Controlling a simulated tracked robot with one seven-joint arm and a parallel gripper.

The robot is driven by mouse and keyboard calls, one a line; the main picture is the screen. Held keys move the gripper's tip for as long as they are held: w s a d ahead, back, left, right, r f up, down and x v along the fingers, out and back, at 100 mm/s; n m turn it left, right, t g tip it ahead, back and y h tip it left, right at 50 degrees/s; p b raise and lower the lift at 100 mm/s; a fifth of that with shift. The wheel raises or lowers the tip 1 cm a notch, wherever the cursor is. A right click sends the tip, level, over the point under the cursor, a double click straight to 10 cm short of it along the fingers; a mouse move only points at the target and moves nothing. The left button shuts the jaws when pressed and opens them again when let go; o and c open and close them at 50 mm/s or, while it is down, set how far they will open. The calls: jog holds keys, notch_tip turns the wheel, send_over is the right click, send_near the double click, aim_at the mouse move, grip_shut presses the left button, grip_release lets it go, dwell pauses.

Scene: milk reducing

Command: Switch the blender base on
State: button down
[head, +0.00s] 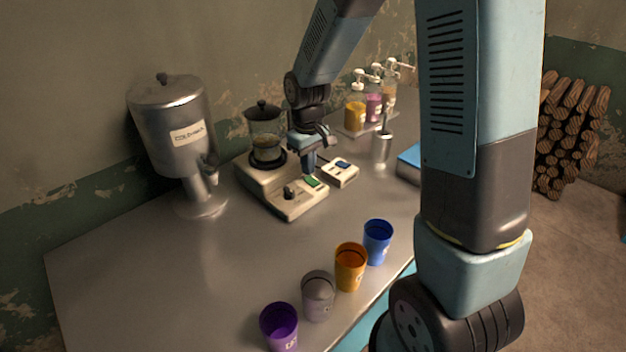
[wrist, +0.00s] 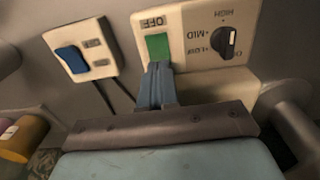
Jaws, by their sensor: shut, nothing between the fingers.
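The blender base (head: 262,188) is a cream box on the metal table, with a green switch (head: 311,183) and a black dial (head: 290,190) on its front panel. In the wrist view the green switch (wrist: 157,47) has "OFF" printed beside it, and the dial (wrist: 225,41) is marked LOW, MID and HIGH. A glass jar with a black lid (head: 265,131) stands on the base. My gripper (head: 309,166) is shut and empty, pointing down just above the green switch. In the wrist view its fingertips (wrist: 157,68) are at the switch's lower edge; I cannot tell whether they touch it.
A small box with a blue switch (head: 341,172) sits right beside the base. A steel dispenser (head: 175,120) stands left. Purple (head: 279,327), grey (head: 318,296), orange (head: 350,267) and blue (head: 377,242) cups line the front edge. Pump bottles (head: 373,105) and a metal cup (head: 382,147) stand behind.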

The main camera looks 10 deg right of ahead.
jog(key=shift+f, duration=0.75)
dwell(0.5)
jog(key=shift+r, duration=3.5)
jog(key=s+d+r+m+t, duration=0.2)
jog(key=s+d+r, duration=0.4)
jog(key=s+r, duration=0.3)
jog(key=s+d+r+m+t, duration=0.3)
jog(key=s+d+r, duration=0.3)
jog(key=s+r, duration=0.3)
jog(key=s+m, duration=0.1)
jog(key=s, duration=0.2)
jog(key=shift+s+d+m+t, duration=0.25)
jog(key=shift+s+m+t, duration=0.05)
jog(key=shift+s+m, duration=0.1)
